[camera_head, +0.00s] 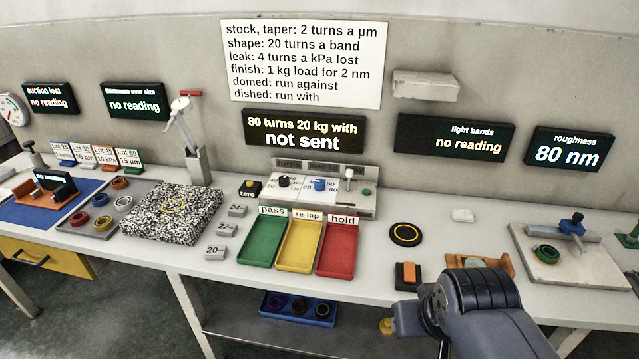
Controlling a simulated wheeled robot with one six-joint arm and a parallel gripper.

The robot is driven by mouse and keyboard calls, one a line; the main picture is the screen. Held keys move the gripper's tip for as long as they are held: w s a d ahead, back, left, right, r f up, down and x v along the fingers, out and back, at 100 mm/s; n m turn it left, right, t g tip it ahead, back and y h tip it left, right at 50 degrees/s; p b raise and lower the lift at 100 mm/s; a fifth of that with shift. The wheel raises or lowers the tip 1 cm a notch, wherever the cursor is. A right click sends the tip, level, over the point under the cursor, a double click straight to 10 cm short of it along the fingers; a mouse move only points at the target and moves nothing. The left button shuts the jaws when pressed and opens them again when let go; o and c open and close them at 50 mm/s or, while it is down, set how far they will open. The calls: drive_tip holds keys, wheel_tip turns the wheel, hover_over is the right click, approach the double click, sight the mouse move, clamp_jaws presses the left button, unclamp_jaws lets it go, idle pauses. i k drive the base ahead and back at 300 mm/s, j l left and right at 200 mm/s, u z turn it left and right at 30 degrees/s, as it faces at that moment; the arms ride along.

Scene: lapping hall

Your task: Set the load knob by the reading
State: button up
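The control box (305,201) stands at the back middle of the bench with a dark knob (284,181), a blue knob (320,184) and an upright lever (348,178). The display above (304,133) reads "80 turns 20 kg with" and "not sent". The roughness display (567,149) reads 80 nm. My gripper (408,319) is low at the right front, apart from the box; its fingers cannot be made out.
A wall sign (304,62) includes "finish: 1 kg load for 2 nm". Green (262,240), yellow (299,246) and red (337,250) trays lie before the box. Several weights stand left of them. A ringed black disc (405,234) lies right. The light bands display (455,137) shows no reading.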

sight(318, 184)
drive_tip(key=i+j+u, duration=0.2)
drive_tip(key=i+j, duration=0.85)
drive_tip(key=j, duration=0.1)
